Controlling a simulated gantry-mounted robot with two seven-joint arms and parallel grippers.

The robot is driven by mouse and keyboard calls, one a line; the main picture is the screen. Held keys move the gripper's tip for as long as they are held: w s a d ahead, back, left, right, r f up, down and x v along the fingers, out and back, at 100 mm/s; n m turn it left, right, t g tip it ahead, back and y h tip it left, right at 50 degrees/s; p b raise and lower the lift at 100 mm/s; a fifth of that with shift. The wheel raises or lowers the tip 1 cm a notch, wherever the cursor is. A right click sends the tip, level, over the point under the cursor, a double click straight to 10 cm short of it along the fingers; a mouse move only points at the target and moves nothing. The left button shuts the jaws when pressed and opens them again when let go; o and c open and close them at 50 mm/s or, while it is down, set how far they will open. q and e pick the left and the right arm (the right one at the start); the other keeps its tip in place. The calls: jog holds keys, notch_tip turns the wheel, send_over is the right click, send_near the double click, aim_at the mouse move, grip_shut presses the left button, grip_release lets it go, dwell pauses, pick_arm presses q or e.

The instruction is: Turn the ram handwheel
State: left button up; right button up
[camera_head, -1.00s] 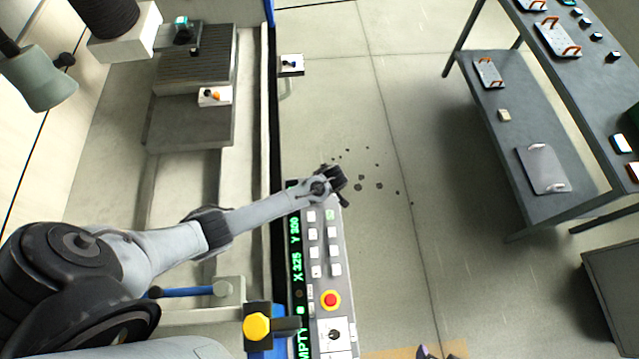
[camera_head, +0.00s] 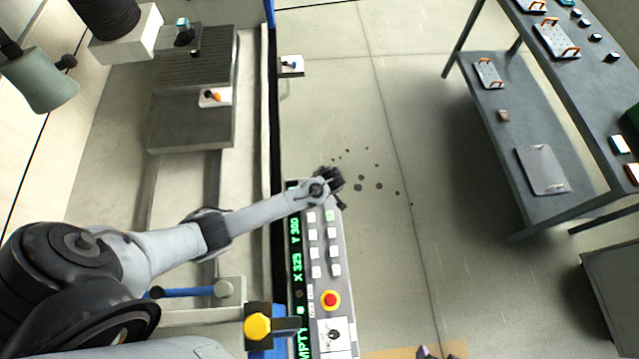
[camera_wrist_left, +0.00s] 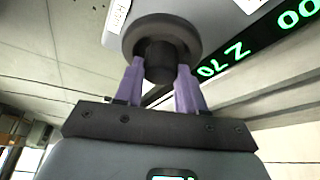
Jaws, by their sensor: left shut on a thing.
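The ram handwheel (camera_wrist_left: 185,35) is a dark round wheel with a black hub, seen close up in the left wrist view under the grey control panel (camera_wrist_left: 80,18). My left gripper (camera_wrist_left: 160,78) has its two purple fingers shut on the hub, one on each side. In the head view my left gripper (camera_head: 331,181) is at the far end of the control panel (camera_head: 325,255), and the arm largely hides the wheel there.
The panel carries white buttons, a red stop button (camera_head: 330,300) and a green display (camera_head: 297,250). A grey machine table (camera_head: 190,130) stands at the upper left. A dark shelf bench (camera_head: 520,150) is at the right. The floor between panel and bench is open, with dark spots.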

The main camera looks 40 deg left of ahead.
pick_arm(q)
jog(key=m+p, duration=0.1)
jog(key=m, duration=0.1)
jog(key=m+t+p, duration=0.1)
jog(key=shift+s+r+m+h, duration=0.15)
jog(key=shift+m+h, duration=0.15)
jog(key=shift+m, duration=0.1)
jog(key=shift+a+m+t+h+p, duration=0.1)
jog(key=shift+m+t+h+p, duration=0.2)
jog(key=shift+m+p, duration=0.5)
jog(key=shift+a+m+t+h+p, duration=0.1)
jog(key=shift+m+t+h+p, duration=0.2)
jog(key=shift+m, duration=0.9)
jog(key=o, duration=1)
jog(key=shift+d, duration=0.1)
jog(key=shift+o, duration=0.2)
